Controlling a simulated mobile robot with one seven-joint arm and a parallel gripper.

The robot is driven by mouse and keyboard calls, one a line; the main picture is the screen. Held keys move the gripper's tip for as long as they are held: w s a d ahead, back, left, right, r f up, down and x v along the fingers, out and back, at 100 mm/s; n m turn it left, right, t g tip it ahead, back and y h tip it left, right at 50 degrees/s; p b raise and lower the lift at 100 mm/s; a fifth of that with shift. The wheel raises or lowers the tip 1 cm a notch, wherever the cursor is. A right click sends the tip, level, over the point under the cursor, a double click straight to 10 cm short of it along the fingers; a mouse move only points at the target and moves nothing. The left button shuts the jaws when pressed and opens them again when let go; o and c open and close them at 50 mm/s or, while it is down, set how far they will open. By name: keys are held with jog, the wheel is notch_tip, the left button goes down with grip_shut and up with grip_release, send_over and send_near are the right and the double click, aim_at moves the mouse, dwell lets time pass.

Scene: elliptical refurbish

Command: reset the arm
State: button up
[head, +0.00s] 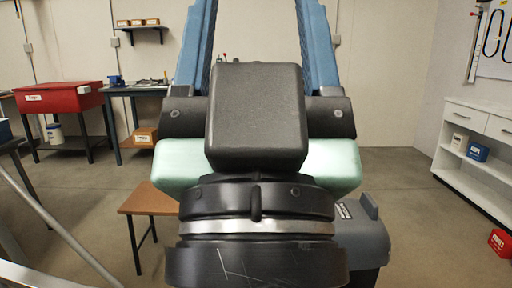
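A red cabinet (60,98) and a dark workbench (148,90) stand at the back left. A low brown table (150,200) is left of the machine. A white shelf unit (470,185) lines the right wall, with a red box (501,242) nearby.

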notch_tip(320, 180, up, 31)
jog(key=p, duration=2.9)
jog(key=shift+r, duration=0.15)
